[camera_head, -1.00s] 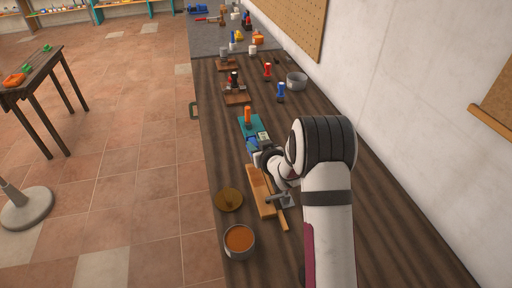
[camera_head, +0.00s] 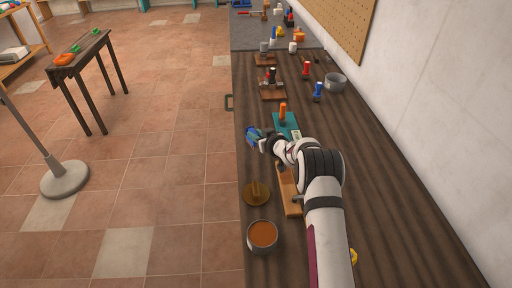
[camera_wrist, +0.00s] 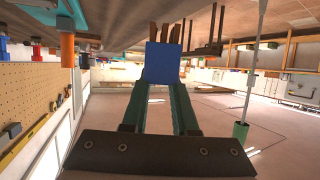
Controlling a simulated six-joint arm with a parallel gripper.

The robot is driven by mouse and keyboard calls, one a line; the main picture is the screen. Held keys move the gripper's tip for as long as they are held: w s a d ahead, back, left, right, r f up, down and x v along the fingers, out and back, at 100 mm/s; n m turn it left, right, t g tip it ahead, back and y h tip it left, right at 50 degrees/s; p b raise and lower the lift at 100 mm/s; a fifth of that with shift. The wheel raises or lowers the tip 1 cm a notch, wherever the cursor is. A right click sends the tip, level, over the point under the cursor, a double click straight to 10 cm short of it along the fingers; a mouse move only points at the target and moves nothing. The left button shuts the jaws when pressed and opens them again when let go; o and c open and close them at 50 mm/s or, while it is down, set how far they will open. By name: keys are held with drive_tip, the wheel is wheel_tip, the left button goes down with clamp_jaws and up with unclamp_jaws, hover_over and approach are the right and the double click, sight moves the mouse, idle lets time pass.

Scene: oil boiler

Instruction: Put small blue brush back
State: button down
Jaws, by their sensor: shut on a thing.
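My gripper (camera_wrist: 161,88) is shut on a small blue thing (camera_wrist: 162,62), likely the small blue brush, held between green fingers. Only a flat blue face shows there, so its full shape is hidden. In the head view my gripper (camera_head: 258,137) holds it above the left edge of the dark wooden counter (camera_head: 390,180), left of a teal board (camera_head: 292,127). An orange-handled tool (camera_head: 283,113) stands upright on that board. A blue-handled piece (camera_head: 318,92) and a red-handled piece (camera_head: 306,70) stand farther back on the counter.
A pot with orange-brown contents (camera_head: 262,236), a round lid (camera_head: 256,193) and a wooden board (camera_head: 290,190) lie near the front. Boards with upright tools (camera_head: 272,90) and a grey bowl (camera_head: 335,82) stand farther back. The wall is at right; open floor is left.

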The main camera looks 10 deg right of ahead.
wheel_tip(320, 180, down, 4)
drive_tip(key=shift+f, duration=0.15)
drive_tip(key=c, duration=0.7)
unclamp_jaws()
drive_tip(key=shift+f, duration=0.15)
